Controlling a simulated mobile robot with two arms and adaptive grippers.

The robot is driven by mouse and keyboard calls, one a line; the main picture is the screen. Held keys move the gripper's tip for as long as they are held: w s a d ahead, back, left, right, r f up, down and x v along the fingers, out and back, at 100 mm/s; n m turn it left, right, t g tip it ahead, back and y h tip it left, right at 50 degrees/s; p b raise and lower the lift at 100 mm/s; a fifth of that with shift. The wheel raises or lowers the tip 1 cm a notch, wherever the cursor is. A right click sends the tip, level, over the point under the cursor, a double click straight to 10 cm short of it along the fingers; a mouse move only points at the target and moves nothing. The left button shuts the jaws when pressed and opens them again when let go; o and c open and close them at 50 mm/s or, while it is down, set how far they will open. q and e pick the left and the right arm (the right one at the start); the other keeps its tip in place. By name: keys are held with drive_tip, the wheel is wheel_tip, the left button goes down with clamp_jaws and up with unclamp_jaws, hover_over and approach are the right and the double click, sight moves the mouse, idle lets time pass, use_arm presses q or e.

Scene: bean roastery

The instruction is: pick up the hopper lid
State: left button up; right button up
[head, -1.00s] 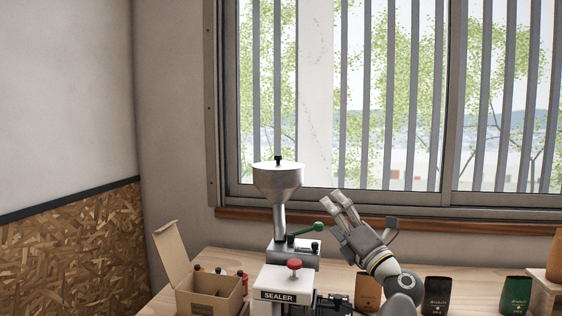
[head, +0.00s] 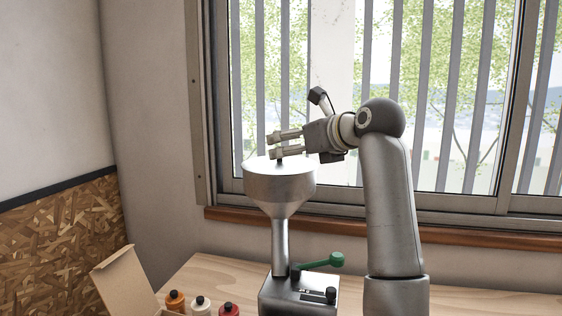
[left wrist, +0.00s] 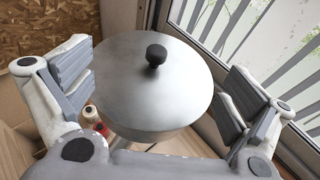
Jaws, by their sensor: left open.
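The hopper lid (head: 258,164) is a grey metal disc lying on top of the hopper (head: 280,187). In the left wrist view the lid (left wrist: 130,82) fills the middle, with its black knob (left wrist: 156,56) standing up near the far side. My left gripper (head: 271,146) is just above the lid, with its fingers pointing left in the head view. In the left wrist view its open fingers (left wrist: 155,90) stand on either side of the lid, apart and empty. Part of the knob is hidden behind a finger in the head view. My right gripper is not in view.
The hopper stands on a grey machine with a green lever (head: 325,262). An open cardboard box (head: 128,285) and several bottles, including an orange one (head: 176,303), are at lower left. The barred window (head: 450,100) and its wooden sill (head: 460,240) are close behind.

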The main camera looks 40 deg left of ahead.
use_arm(q)
drive_tip(key=shift+x, duration=1.1)
drive_tip(key=p+x, duration=0.2)
drive_tip(key=x, duration=0.3)
drive_tip(key=shift+s+f+p, duration=0.1)
drive_tip(key=shift+s+p, duration=0.05)
drive_tip(key=shift+p, duration=0.2)
drive_tip(key=shift+a+f, duration=0.15)
drive_tip(key=shift+a, duration=0.1)
drive_tip(key=shift+d, duration=0.1)
drive_tip(key=shift+c, duration=1.7)
drive_tip(key=c, duration=0.7)
drive_tip(key=shift+d, duration=0.1)
drive_tip(key=c, duration=0.8)
drive_tip(key=shift+f, duration=0.1)
clamp_jaws()
